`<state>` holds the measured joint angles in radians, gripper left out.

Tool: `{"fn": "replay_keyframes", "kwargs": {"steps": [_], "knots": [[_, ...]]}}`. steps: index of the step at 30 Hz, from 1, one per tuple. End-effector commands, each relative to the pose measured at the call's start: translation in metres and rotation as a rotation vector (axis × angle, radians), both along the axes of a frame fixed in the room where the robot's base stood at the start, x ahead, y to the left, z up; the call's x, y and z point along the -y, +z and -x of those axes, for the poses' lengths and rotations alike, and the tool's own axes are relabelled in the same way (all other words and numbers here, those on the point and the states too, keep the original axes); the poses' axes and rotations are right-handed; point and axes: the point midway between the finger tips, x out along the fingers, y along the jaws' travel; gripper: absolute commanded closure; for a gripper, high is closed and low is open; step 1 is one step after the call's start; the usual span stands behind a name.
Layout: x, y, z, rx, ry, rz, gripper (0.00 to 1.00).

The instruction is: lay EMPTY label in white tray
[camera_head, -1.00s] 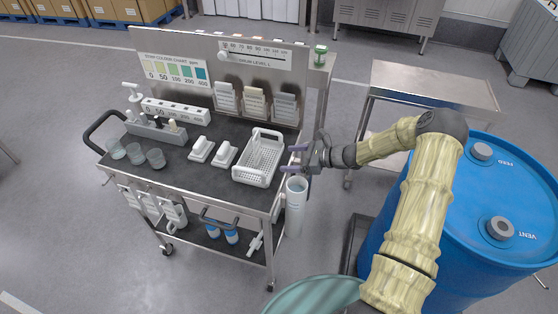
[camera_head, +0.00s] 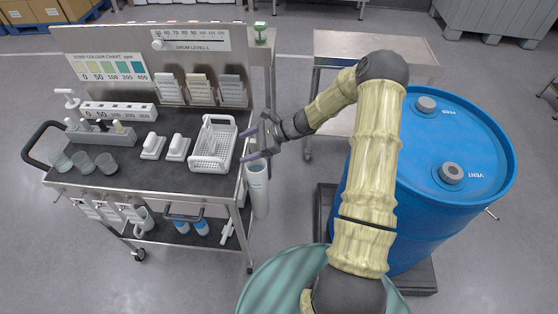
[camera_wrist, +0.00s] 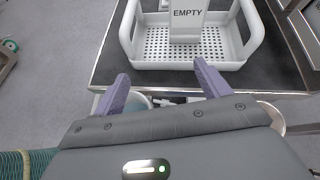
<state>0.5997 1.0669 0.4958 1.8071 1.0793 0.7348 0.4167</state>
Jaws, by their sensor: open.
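The white tray (camera_head: 230,147) is a perforated basket with raised handles, at the right end of the cart's dark top. It also shows in the wrist view (camera_wrist: 128,32). A white piece, the EMPTY label (camera_wrist: 186,14), shows within the tray's outline in the wrist view, cut off by the top edge. I cannot tell whether it lies flat or stands, and I cannot make it out in the head view. My gripper (camera_head: 247,145) is just right of the tray, its purple fingers pointing towards it. In the wrist view my gripper (camera_wrist: 160,82) is open, with nothing between the fingers.
Left of the tray are two white blocks (camera_head: 178,147), several cups (camera_head: 82,161) and a bottle rack (camera_head: 100,134). Card holders (camera_head: 200,90) stand behind. A white cylinder (camera_head: 258,188) hangs at the cart's right end. A blue drum (camera_head: 440,170) stands right.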

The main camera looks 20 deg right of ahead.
Motion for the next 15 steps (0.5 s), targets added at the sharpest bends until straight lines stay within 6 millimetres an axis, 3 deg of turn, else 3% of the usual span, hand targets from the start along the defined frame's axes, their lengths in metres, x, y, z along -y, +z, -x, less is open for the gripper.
{"fn": "replay_keyframes", "kwargs": {"steps": [8, 15], "knots": [[-0.008, 0.021, 0.060, 0.146, 0.335, 0.325, 0.25], [0.006, 0.053, 0.116, 0.317, 0.674, 0.629, 0.25]]}}
